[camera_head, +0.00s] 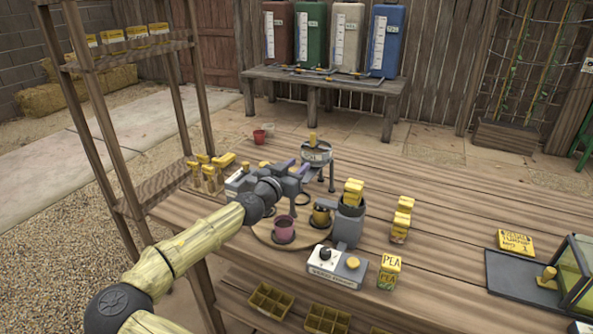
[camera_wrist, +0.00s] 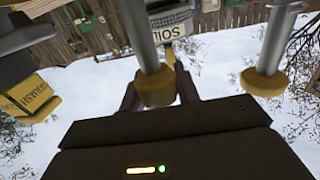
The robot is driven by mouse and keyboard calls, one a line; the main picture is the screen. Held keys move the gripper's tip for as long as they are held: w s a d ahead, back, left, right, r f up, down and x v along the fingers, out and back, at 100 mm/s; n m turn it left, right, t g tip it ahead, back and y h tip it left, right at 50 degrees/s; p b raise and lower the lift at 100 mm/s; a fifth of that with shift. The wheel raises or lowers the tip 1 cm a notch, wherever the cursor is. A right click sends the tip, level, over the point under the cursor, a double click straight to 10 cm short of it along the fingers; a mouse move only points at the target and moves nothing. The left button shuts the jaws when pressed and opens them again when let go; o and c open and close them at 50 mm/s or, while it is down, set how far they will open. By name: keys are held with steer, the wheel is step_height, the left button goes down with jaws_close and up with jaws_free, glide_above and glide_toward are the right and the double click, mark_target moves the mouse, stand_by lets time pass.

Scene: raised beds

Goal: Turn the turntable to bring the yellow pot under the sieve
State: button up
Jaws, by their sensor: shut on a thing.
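The sieve (camera_head: 316,156) is a grey round pan marked SOIL on a stand at the table's far side; its SOIL label also shows in the wrist view (camera_wrist: 180,18). My gripper (camera_head: 299,168) is at the sieve's near left side, its purple fingers shut on what looks like the sieve's yellow handle (camera_wrist: 171,60). The round wooden turntable (camera_head: 260,239) lies nearer, partly hidden by my arm. A pink-purple pot (camera_head: 284,228) stands on its near side. What lies directly under the sieve is hard to make out.
A grey control box (camera_head: 336,267) with knobs stands in front of the dispenser. A yellow PEA packet (camera_head: 389,271) and stacked yellow packets (camera_head: 401,220) are to the right. A shelf rack (camera_head: 160,183) stands left. Yellow-topped items (camera_head: 210,172) crowd the table's left end.

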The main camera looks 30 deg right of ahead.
steer(key=shift+w+a+r+n+t+y+b, duration=0.15)
steer(key=shift+a+n+t+y+b, duration=0.35)
steer(key=shift+n+t+y, duration=1.45)
steer(key=shift+w+a+f+n+t+y+b, duration=0.15)
steer(key=shift+n+t+y+b, duration=0.65)
steer(key=shift+n+y, duration=2.35)
steer(key=shift+w+a+r+n+t+y+b, duration=0.15)
steer(key=shift+a+n+t+y+b, duration=0.35)
steer(key=shift+n+t+y, duration=2)
steer(key=m+g+y, duration=0.2)
steer(key=shift+d+y, duration=0.1)
steer(key=shift+y, duration=0.2)
steer(key=o, duration=1)
steer(key=shift+c, duration=0.2)
steer(key=s+d, duration=0.2)
steer(key=s, duration=1.5)
steer(key=shift+d, duration=0.2)
